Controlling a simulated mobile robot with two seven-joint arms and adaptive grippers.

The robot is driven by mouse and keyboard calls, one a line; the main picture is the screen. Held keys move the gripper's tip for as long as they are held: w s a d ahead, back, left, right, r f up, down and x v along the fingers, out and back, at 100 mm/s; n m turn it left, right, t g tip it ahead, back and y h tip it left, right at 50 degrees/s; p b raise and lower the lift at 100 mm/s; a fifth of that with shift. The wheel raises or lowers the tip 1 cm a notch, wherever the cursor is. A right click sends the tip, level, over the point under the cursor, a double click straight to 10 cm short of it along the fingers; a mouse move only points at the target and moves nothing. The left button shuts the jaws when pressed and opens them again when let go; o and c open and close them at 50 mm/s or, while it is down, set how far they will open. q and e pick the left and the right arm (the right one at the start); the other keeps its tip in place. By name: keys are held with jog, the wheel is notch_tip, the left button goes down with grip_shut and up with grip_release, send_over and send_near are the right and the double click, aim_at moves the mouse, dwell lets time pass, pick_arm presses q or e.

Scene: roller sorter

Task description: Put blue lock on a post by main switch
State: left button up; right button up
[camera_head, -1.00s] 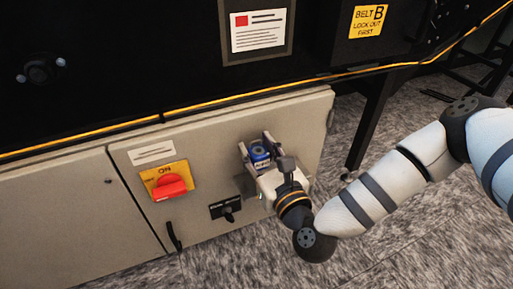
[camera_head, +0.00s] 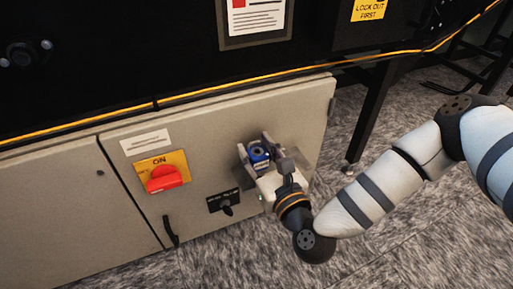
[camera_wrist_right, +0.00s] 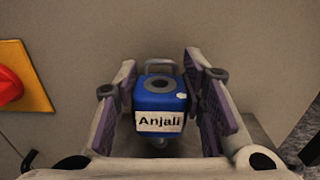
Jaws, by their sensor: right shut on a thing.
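The blue lock (camera_head: 258,152) has a white label reading "Anjali" and a grey shackle at its top; it also shows in the right wrist view (camera_wrist_right: 160,97). My right gripper (camera_head: 256,146) is shut on it, with one finger on each side, in front of the grey cabinet door. The main switch, a red handle (camera_head: 164,180) on a yellow plate marked ON, is to the left of the lock. Its edge shows at the left of the wrist view (camera_wrist_right: 10,85). I cannot make out a post, or whether the shackle touches the door. My left gripper is not in view.
Grey floor (camera_head: 400,245) is open at the right.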

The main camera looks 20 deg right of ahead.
aim_at(262, 168)
jog(key=shift+f+b, duration=0.85)
jog(key=shift+f, duration=0.4)
jog(key=shift+s+f, duration=0.1)
jog(key=shift+f, duration=0.15)
jog(key=o, duration=1.3)
jog(key=shift+o, duration=0.2)
